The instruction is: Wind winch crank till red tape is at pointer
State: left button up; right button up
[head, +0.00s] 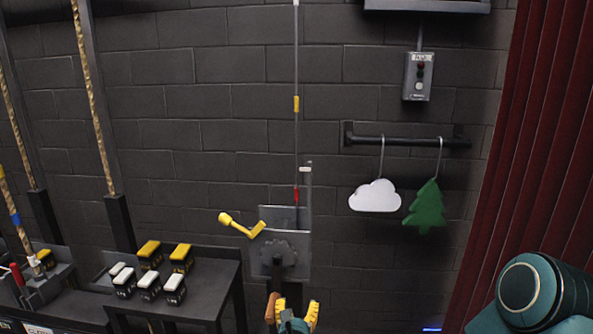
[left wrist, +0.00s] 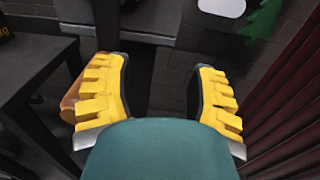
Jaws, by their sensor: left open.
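The winch (head: 279,258) is a grey wall-side unit with a toothed wheel. Its crank (head: 243,228) has a yellow arm and a yellow knob (head: 226,219) pointing up-left. A thin cable rises from the winch, with red tape (head: 296,194) low on it and yellow tape (head: 296,103) higher up. A small white pointer (head: 305,169) on a grey post stands beside the cable, a little above the red tape. My left gripper (head: 292,303) is open and empty, below the winch and apart from the crank; its yellow fingers also show in the left wrist view (left wrist: 163,85).
A dark table (head: 215,268) with several yellow and white blocks (head: 149,287) stands left of the winch. Ropes and posts are further left. A white cloud (head: 375,196) and green tree (head: 426,207) hang from a rail. A red curtain (head: 535,130) is at right.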

pick_arm(q)
jog(key=s, duration=0.9)
jog(key=shift+s+a+p, duration=0.25)
jog(key=shift+s+p, duration=0.15)
